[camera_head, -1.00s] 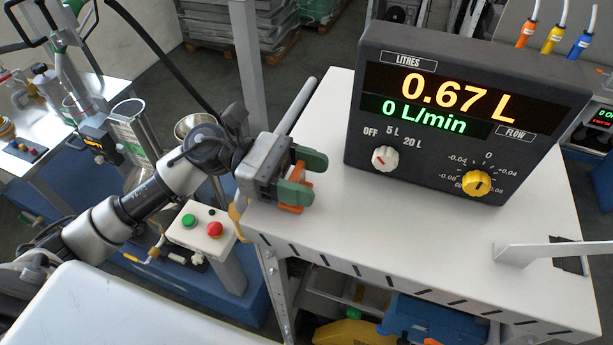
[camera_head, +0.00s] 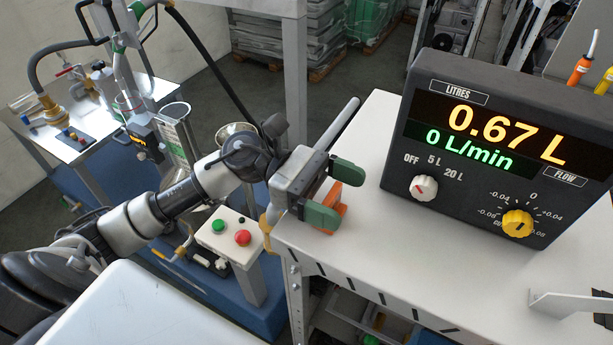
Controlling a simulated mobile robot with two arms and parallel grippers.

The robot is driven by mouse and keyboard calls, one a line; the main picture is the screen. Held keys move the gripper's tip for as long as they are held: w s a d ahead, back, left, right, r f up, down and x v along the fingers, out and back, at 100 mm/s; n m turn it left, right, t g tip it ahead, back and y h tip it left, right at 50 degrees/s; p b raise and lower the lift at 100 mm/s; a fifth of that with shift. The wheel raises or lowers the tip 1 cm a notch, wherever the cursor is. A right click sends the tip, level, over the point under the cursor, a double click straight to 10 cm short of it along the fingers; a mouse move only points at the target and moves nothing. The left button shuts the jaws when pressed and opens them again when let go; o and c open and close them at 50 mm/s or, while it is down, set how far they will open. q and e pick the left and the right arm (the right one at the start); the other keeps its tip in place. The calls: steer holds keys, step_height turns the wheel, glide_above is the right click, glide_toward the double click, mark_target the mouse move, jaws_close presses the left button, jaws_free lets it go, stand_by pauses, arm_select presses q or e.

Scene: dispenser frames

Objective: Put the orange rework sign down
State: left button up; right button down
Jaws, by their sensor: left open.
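The orange rework sign (camera_head: 331,207) is at the left corner of the white table (camera_head: 375,235), and only part of it shows. My left gripper (camera_head: 337,195) has its two green fingers spread around the sign, one beyond it and one on the near side. The gripper is open. The fingers partly hide the sign, and I cannot tell whether they still touch it. The sign appears to rest on the table top. My right gripper is not in view.
A dark display box (camera_head: 470,150) reading 0.67 L stands on the table to the right of the gripper. A white bracket (camera_head: 565,303) is at the lower right. A button box (camera_head: 228,238) is beside the table's left edge. Table top between gripper and bracket is clear.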

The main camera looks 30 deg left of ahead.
arm_select(q)
steer(key=a+b, duration=0.5)
steer(key=a, duration=0.6)
steer(key=shift+w+a, duration=0.15)
steer(key=shift+f, duration=0.1)
